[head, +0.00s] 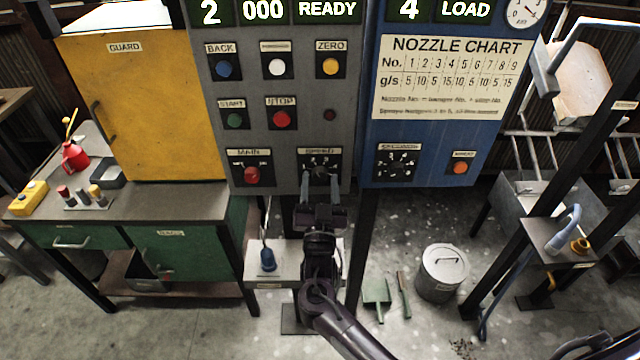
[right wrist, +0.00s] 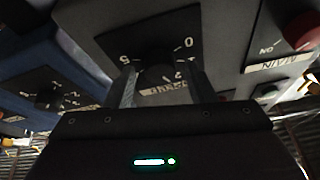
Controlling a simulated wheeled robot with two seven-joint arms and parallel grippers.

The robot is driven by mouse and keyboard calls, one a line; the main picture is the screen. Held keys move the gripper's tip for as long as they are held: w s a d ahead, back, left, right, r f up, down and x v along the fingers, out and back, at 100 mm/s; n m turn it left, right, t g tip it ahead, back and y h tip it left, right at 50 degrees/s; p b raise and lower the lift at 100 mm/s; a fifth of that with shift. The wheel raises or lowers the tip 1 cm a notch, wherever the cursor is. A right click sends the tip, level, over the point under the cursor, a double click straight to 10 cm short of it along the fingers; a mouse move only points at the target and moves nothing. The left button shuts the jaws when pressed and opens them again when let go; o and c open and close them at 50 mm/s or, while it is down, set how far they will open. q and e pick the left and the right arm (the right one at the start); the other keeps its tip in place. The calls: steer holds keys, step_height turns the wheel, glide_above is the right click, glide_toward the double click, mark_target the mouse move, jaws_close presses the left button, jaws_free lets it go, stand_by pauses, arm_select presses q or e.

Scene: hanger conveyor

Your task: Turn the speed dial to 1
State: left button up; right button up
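The speed dial is a dark knob (head: 320,173) on a black plate labelled SPEED, low on the grey panel. In the right wrist view the knob (right wrist: 160,76) shows upside down, with 0 and 5 among the marks on its plate (right wrist: 150,50). I cannot tell which number it points to. My right gripper (head: 320,187) is in front of the dial, its two fingers apart, one on each side of the knob. In the right wrist view a small gap shows between the gripper (right wrist: 161,88) fingers and the knob.
The red MAIN switch (head: 251,174) is just left of the dial. The blue panel (head: 430,155) with another dial (head: 398,162) and an orange button (head: 460,168) is to the right. A small table (head: 285,249) with a blue item stands below.

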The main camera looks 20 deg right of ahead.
steer(key=c, duration=0.8)
steer(key=shift+c, duration=0.2)
steer(key=shift+n, duration=0.4)
steer(key=n+y+p, duration=0.1)
steer(key=n+y, duration=0.1)
steer(key=n, duration=0.1)
steer(key=n+y+p, duration=0.2)
steer(key=n, duration=0.2)
steer(key=shift+d+r, duration=0.15)
steer(key=shift+d, duration=0.05)
steer(key=shift+s+n+y+p, duration=0.1)
steer(key=shift+n+y+p, duration=0.95)
steer(key=shift+n, duration=1.25)
steer(key=shift+y, duration=0.25)
steer(key=o, duration=1)
steer(key=shift+c, duration=0.2)
